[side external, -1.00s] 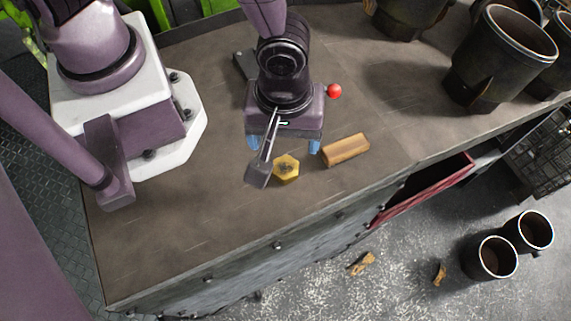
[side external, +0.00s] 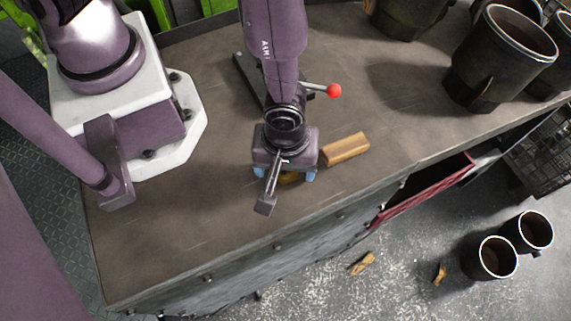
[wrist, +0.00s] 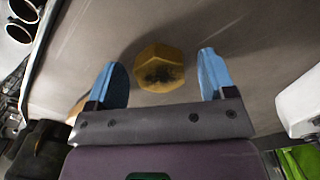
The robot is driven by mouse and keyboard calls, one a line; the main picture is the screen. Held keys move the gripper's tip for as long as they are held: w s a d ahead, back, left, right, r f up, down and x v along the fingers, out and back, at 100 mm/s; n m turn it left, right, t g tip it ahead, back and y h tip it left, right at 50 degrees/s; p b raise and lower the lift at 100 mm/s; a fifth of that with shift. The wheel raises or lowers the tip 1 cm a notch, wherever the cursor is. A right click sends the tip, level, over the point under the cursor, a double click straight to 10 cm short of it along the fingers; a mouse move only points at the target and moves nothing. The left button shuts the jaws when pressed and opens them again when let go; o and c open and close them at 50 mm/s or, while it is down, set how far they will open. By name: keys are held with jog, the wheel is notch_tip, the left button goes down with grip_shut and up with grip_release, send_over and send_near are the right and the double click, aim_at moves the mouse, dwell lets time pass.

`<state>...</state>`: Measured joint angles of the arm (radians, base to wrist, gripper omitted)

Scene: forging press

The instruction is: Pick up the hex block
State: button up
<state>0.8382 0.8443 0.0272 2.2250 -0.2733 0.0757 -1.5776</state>
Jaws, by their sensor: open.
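The hex block is a yellow six-sided piece with a dark, worn top face. In the wrist view the hex block (wrist: 160,68) lies on the table between my two blue fingertips, slightly beyond them, with a gap on each side. My gripper (wrist: 160,75) is open and empty, pointing down above the hex block.
A wooden rectangular block (side external: 345,148) lies close to the right of my gripper. A lever with a red ball knob (side external: 334,91) stands behind it. Large dark pots (side external: 500,58) stand at the back right. The table (side external: 180,235) is clear at front left.

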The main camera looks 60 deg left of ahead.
jog(key=shift+c, duration=0.4)
jog(key=c, duration=1.1)
